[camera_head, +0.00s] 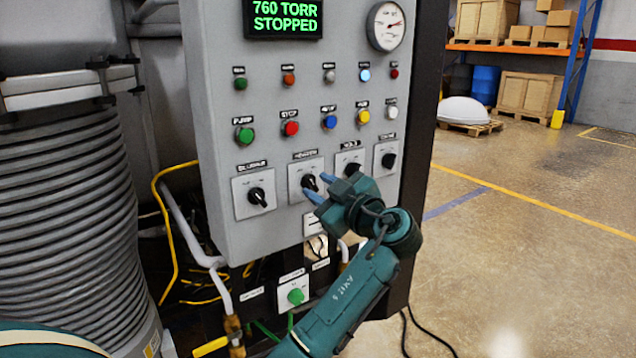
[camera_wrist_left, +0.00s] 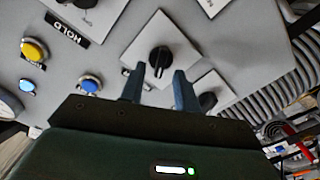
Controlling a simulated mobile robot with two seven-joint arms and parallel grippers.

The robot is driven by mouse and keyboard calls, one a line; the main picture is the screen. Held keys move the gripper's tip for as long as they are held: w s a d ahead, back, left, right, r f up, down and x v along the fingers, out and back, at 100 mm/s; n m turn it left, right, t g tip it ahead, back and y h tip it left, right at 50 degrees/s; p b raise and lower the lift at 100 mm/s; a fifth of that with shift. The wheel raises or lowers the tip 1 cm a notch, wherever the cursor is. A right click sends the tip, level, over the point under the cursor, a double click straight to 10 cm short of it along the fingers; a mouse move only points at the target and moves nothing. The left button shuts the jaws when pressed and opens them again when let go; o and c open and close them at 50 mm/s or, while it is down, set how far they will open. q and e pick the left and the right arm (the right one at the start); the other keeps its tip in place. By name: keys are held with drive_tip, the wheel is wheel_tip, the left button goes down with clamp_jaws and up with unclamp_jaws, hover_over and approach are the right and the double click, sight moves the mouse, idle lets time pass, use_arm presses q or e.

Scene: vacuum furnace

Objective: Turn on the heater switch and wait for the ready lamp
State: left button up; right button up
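A grey control panel (camera_head: 225,120) carries a row of black rotary switches. The small labels are too blurred to read surely, so I cannot confirm which is the heater switch. My left gripper (camera_head: 320,187) is at the second switch from the left (camera_head: 310,183), fingers apart. In the left wrist view a black knob (camera_wrist_left: 159,58) shows between and just beyond the open fingertips (camera_wrist_left: 158,75); contact cannot be told. I cannot tell which is the ready lamp.
A display (camera_head: 283,18) reads 760 TORR STOPPED, beside a round gauge (camera_head: 387,26). Coloured push buttons sit above the switches. A ribbed column (camera_head: 65,215), pipes and yellow cables lie left and below. Open floor (camera_head: 530,230) lies right, with shelving behind.

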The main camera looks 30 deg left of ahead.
use_arm(q)
drive_tip(key=shift+x, duration=0.75)
drive_tip(key=shift+c, duration=0.3)
clamp_jaws()
